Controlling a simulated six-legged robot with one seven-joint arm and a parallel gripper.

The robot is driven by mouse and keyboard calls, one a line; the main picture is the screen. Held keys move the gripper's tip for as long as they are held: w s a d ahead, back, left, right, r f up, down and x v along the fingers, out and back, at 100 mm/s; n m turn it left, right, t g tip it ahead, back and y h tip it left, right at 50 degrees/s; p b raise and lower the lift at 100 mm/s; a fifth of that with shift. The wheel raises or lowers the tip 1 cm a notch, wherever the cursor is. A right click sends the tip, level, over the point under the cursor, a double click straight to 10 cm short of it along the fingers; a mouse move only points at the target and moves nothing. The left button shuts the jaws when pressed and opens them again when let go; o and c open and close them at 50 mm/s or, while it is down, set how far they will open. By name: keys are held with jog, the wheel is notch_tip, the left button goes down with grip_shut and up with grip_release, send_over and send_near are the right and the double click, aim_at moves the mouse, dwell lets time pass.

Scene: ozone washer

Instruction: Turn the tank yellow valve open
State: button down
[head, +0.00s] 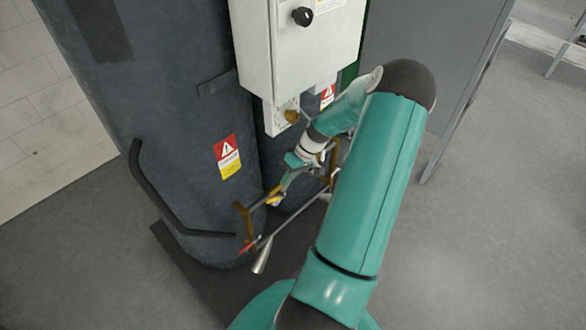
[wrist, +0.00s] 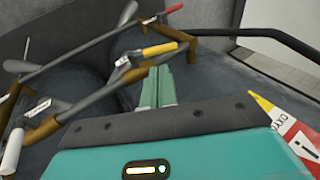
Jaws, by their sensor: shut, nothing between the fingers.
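The yellow valve handle (wrist: 160,49) sits on a brass pipe fitting, just above my fingertips in the wrist view. It is small in the head view (head: 273,200), low beside the dark tank (head: 175,120). My gripper (wrist: 158,72) is shut and empty, its two green fingers side by side. In the head view my gripper (head: 284,187) reaches down to the valve piping. The fingertips are very close to the yellow handle; I cannot tell whether they touch it. My arm hides some of the piping in the head view.
A red-tipped handle (wrist: 173,9) and a white-tipped handle (wrist: 12,150) are on neighbouring brass pipes. A dark curved rail (head: 160,205) runs along the tank. A light control box (head: 305,50) hangs above. Grey floor (head: 490,220) is clear at right.

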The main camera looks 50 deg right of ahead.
aim_at(272, 201)
jog(key=x, duration=0.6)
jog(key=shift+a+f, duration=0.15)
jog(key=shift+f, duration=0.05)
jog(key=shift+w+a+f+h, duration=0.1)
jog(key=shift+a+f+h, duration=0.1)
jog(key=shift+a+h, duration=0.3)
jog(key=shift+a+f+h, duration=0.35)
jog(key=shift+f+h, duration=0.05)
jog(key=shift+a+f+g+h, duration=0.2)
jog(key=shift+g+h, duration=0.1)
jog(key=shift+h, duration=0.2)
jog(key=shift+w+a+f+h, duration=0.1)
jog(key=shift+h, duration=0.7)
jog(key=shift+a+f, duration=0.25)
